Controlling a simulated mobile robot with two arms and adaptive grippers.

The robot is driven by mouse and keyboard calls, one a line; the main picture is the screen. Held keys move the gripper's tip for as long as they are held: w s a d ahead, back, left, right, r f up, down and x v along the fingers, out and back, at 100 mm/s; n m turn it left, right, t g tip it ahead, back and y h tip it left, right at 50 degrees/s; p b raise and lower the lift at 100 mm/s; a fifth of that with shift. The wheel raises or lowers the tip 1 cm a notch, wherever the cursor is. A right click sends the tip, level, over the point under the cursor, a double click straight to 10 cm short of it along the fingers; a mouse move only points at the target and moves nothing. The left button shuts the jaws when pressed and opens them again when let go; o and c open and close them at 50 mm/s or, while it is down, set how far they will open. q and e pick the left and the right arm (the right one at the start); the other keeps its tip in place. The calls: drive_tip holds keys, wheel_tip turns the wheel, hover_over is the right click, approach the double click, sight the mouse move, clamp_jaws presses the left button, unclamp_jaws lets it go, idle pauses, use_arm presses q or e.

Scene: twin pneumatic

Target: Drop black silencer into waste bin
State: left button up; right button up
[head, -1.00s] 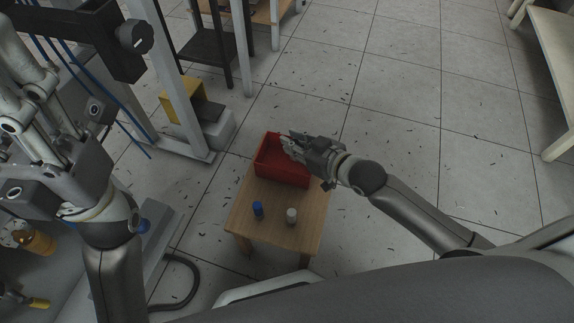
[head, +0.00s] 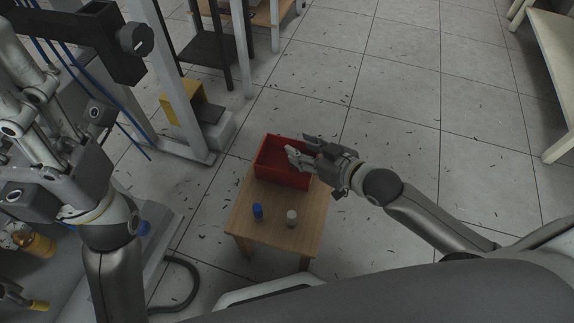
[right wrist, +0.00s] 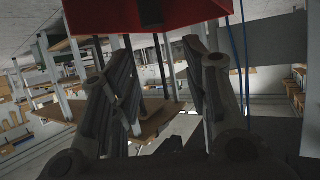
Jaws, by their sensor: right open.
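The red bin (head: 287,178) stands on the far part of a small wooden table (head: 262,237). My right gripper (head: 297,147) is open, with its fingers over the right side of the bin. The right wrist view shows both fingers (right wrist: 158,60) spread apart, with the red bin (right wrist: 95,15) at the top edge. A dark patch shows against the red there; I cannot tell whether it is the black silencer. I cannot make out the silencer in the head view. My left gripper (head: 35,135) is at the far left by the machine, and its jaw state is unclear.
A metal frame with a yellow part (head: 183,98) is at the upper left. A bench (head: 552,60) is at the upper right.

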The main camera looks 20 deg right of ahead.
drive_tip(key=v, duration=0.8)
drive_tip(key=shift+s+r, duration=0.15)
drive_tip(key=shift+s, duration=0.05)
drive_tip(key=shift+d, duration=0.1)
drive_tip(key=shift+s, duration=0.1)
